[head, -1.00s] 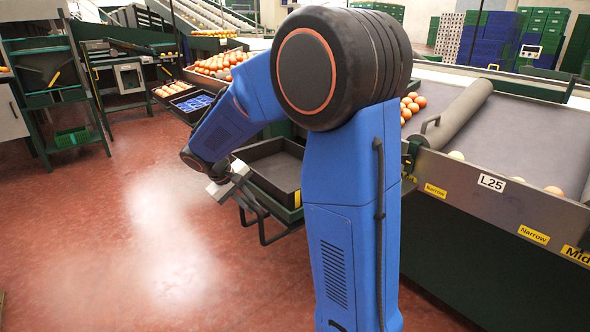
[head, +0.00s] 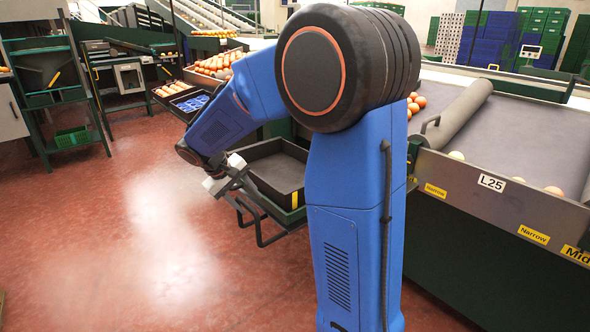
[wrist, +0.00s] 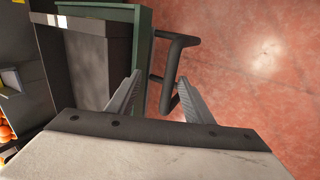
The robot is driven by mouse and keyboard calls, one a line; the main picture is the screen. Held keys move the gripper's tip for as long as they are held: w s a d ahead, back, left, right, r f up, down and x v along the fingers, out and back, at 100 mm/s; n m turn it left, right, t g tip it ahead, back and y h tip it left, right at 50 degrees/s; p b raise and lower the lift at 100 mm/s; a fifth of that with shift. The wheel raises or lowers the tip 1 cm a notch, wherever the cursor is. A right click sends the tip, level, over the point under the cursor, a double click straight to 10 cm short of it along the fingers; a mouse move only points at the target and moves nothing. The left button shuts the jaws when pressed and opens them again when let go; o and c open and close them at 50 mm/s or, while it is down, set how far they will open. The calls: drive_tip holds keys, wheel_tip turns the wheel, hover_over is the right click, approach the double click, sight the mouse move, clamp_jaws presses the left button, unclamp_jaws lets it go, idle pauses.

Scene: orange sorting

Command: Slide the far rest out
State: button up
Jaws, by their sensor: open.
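A green-edged rest (head: 289,214) carries a black tray (head: 277,196) beside the conveyor, in the middle of the head view. A dark tubular handle (head: 262,242) loops out from its front; it also shows in the wrist view (wrist: 186,42). My gripper (head: 241,180) is close to the tray's left corner in the head view, near the handle. In the wrist view my gripper (wrist: 159,76) is open, with part of the handle's tube appearing between its fingers. I cannot tell whether they touch it. My arm hides part of the scene behind it.
A conveyor table (head: 500,137) marked L25 stands at the right. A green stand (head: 57,97) is at the far left. The red floor (head: 130,220) in front is clear.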

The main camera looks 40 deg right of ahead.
drive_tip(key=shift+r, duration=2.5)
drive_tip(key=shift+s, duration=0.1)
